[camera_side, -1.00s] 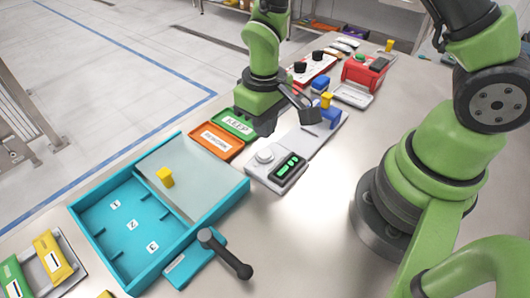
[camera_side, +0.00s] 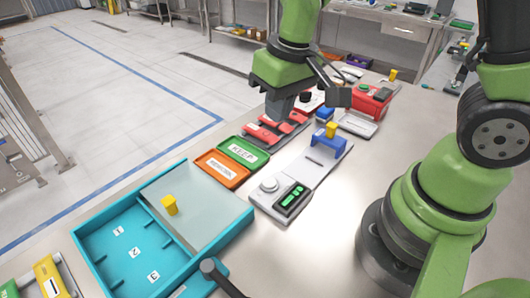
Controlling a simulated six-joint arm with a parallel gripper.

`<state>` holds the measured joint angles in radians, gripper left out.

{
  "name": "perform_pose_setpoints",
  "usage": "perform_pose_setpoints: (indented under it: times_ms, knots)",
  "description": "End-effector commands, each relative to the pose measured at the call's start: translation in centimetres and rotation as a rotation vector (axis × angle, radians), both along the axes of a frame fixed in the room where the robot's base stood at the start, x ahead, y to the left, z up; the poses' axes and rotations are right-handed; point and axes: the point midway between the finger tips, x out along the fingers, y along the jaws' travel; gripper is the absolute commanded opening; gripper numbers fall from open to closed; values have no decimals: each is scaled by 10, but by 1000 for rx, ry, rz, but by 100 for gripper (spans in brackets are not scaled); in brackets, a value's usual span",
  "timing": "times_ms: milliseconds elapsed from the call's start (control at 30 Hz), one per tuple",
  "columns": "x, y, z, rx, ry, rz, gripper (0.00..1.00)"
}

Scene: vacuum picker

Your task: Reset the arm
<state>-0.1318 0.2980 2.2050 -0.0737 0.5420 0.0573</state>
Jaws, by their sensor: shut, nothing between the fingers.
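My gripper (camera_side: 279,106) hangs from my green wrist in the upper middle of the side view. It points down, shut and empty, over or just in front of a red rack-like piece (camera_side: 266,135) on the table. It partly hides that piece. I cannot tell how high above it the fingertips are.
A teal tray (camera_side: 172,269) with a yellow block (camera_side: 170,205) stands at the front left. Green KEEP (camera_side: 226,143) and orange (camera_side: 213,179) trays, a grey scale (camera_side: 268,205), a blue stand (camera_side: 327,143) and a red box (camera_side: 370,100) lie nearby. The right-centre tabletop is clear.

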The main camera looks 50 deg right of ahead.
Motion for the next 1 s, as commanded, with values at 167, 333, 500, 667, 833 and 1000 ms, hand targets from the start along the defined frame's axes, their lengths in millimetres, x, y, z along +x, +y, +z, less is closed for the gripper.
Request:
perform_pose_setpoints:
  times_ms: [167, 333, 500, 667, 833, 1000]
  knots:
    - [-27, -8, 63, 61, -140, -86, 0]
    - [-64, -13, 104, 121, -262, -151, 0]
    - [-98, -14, 125, 178, -365, -197, 0]
    - [-117, -13, 132, 208, -420, -215, 0]
    - [-122, -13, 133, 216, -433, -221, 0]
    - [-122, -13, 133, 216, -433, -220, 0]
